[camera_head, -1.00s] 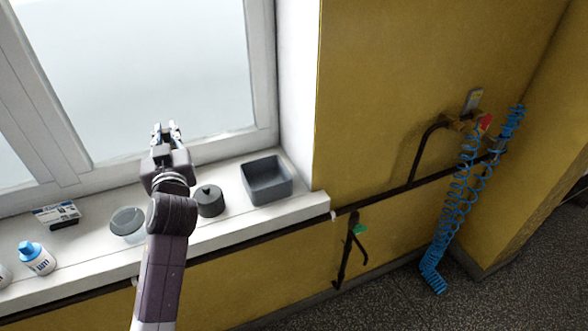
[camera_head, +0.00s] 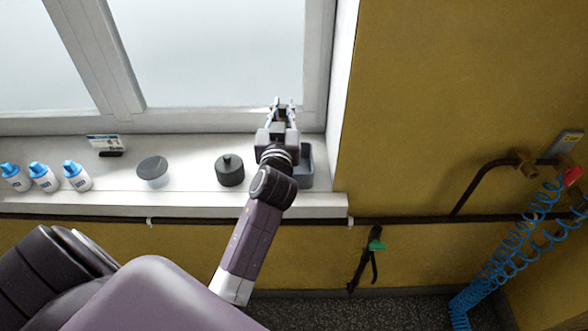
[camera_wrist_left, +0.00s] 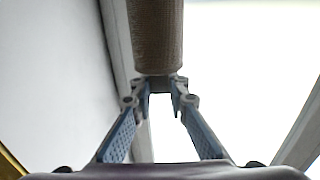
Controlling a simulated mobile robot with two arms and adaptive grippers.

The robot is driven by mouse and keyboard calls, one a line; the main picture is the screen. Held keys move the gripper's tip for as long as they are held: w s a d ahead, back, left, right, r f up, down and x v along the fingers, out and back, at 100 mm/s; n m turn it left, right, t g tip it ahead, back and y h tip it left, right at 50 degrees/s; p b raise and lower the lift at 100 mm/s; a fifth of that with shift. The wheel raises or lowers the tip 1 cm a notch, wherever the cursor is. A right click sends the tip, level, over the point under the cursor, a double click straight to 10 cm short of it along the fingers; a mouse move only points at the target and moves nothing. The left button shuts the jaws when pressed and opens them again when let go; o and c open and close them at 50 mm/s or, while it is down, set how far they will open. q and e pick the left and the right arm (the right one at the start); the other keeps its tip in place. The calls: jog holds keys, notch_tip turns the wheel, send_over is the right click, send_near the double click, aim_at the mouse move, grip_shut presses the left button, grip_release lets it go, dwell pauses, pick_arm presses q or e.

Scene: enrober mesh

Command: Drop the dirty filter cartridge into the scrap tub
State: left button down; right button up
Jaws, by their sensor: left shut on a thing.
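My left gripper (camera_head: 284,103) is shut on the dirty filter cartridge (camera_head: 283,114), a brown cylinder. In the left wrist view the cartridge (camera_wrist_left: 155,35) stands out beyond the fingertips (camera_wrist_left: 160,84), its far end cut off by the top edge. The scrap tub, seen as a grey square open container (camera_head: 306,167), is on the window sill at its right end. My gripper and wrist cover much of it in the head view, and its inside is mostly hidden. The gripper appears above the tub, but its height cannot be told. My right gripper is not in view.
The window is behind. Pliers (camera_head: 365,260) and a blue coiled hose (camera_head: 520,240) hang right.

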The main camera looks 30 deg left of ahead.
aim_at(284, 117)
pick_arm(q)
notch_tip(284, 117, down, 4)
jog(key=b, duration=0.2)
jog(key=shift+d+r+b, duration=0.1)
jog(key=shift+b, duration=0.2)
jog(key=shift+w+f, duration=0.1)
jog(key=shift+f, duration=0.2)
jog(key=shift+f+b, duration=0.2)
jog(key=shift+b, duration=0.2)
jog(key=c, duration=1.8)
grip_release()
